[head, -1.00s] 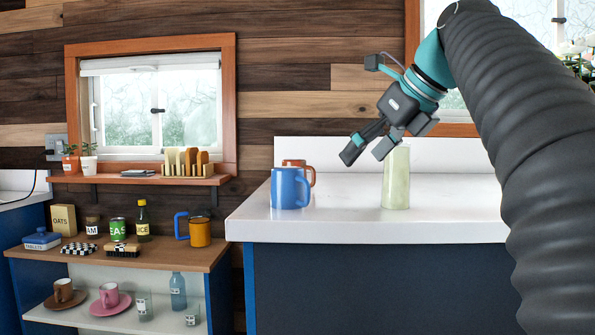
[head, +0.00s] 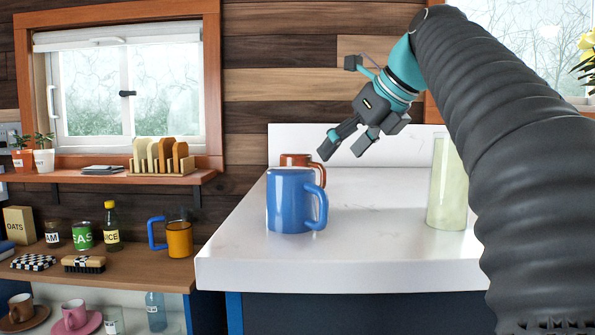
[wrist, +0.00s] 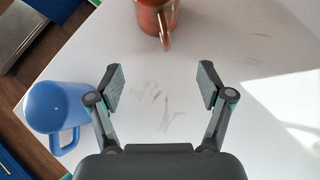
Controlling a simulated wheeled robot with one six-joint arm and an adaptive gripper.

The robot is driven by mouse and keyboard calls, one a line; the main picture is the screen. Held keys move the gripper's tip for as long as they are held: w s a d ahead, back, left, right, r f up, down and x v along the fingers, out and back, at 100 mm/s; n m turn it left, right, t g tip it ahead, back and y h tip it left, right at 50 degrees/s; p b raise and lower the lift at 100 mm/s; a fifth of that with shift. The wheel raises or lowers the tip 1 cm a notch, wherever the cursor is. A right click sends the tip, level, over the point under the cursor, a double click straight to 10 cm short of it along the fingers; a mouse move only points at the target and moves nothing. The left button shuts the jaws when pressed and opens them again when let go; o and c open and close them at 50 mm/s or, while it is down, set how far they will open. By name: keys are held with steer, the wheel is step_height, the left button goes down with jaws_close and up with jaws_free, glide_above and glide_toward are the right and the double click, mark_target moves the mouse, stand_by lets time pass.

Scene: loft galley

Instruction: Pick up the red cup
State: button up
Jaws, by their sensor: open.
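The red cup (head: 300,161) stands upright on the white counter, partly hidden behind the blue cup (head: 288,203) in the head view. In the wrist view the red cup (wrist: 153,12) is at the top edge, cut off by the frame, with its handle pointing toward my gripper. My gripper (head: 342,147) is open and empty, above the counter and to the right of the red cup in the head view. In the wrist view the open fingers (wrist: 160,85) are short of the red cup, with bare counter between them. The blue cup (wrist: 55,105) is left of the fingers there.
The white counter (head: 375,205) has free room in its middle.

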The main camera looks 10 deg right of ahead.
steer(key=x, duration=0.5)
steer(key=shift+w+x, duration=0.2)
steer(key=shift+x, duration=2.5)
steer(key=shift+r, duration=0.25)
jaws_close()
